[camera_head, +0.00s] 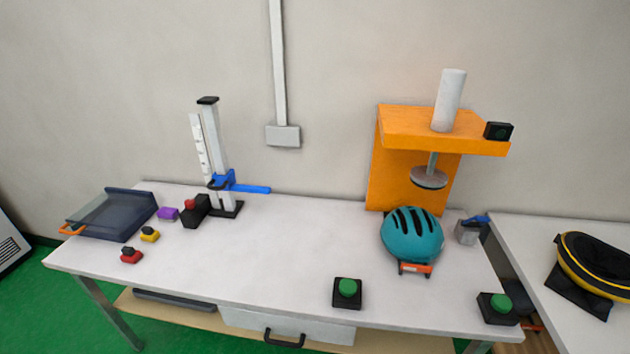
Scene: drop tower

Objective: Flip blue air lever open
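A small grey valve block (466,234) stands on the white table, at the right foot of the orange press. A blue lever (479,220) sits on top of the block and points to the right, roughly level. The teal helmet (411,236) rests just left of the block, under the round press plate, apart from the block. A longer blue arm (245,187) is part of the upright measuring column at left. Neither of my grippers is in view.
The orange press (397,127) stands behind the helmet. Black boxes with green buttons (347,292) and (498,307) sit along the front edge. A side table (570,300) at right holds a yellow-black helmet. The table's middle is clear.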

